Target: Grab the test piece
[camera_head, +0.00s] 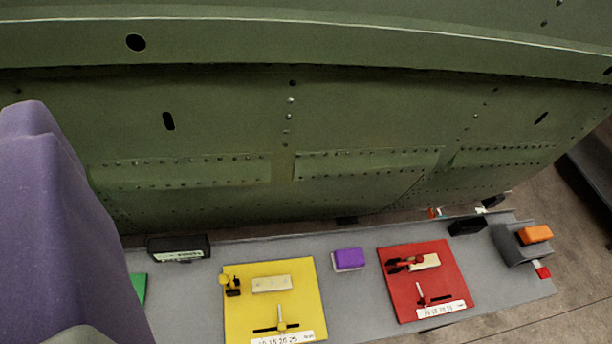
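No piece is clearly marked as the test piece. Small block-like pieces lie on a grey bench (360,304): a beige block (271,284) on a yellow board (300,305), a pale block (425,261) on a red board (452,276), a purple block (349,258) between the boards, and an orange block (535,233) on a dark grey holder (516,250) at the right end. A large purple shape close to the camera at the left looks like part of my own arm or gripper. No fingertips can be made out, and none of these pieces is seen held.
A green riveted fuselage panel (225,110) fills the upper view behind the bench. Black boxes (180,247) stand along the bench's back edge. Small tools and white scales lie on the boards. A green piece (138,288) is partly hidden at left. Bare floor (580,295) shows at right.

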